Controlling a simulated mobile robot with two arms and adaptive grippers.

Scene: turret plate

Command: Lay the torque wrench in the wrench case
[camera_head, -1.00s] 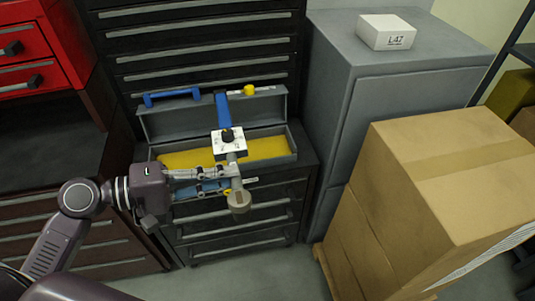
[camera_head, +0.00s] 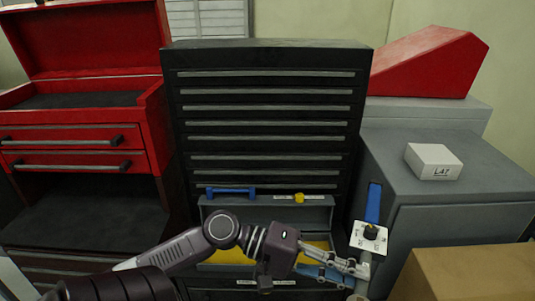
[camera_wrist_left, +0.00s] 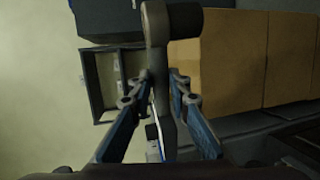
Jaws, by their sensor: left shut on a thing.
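The torque wrench (camera_head: 363,270) has a blue handle, a grey shaft and a white square plate with a black knob. My left gripper (camera_head: 357,268) is shut on its shaft and holds it nearly upright, handle up, to the right of the case. In the left wrist view the wrench's round head (camera_wrist_left: 172,22) and shaft run between the fingers of my left gripper (camera_wrist_left: 165,100). The wrench case (camera_head: 268,214) stands open, its grey lid raised and yellow foam inside. My arm hides part of its interior. My right gripper is not in view.
A black drawer cabinet (camera_head: 265,115) rises behind the case. A grey cabinet (camera_head: 440,225) with a white box (camera_head: 433,161) stands at right, a cardboard box (camera_head: 465,275) in front of it. A red tool chest (camera_head: 75,145) is at left.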

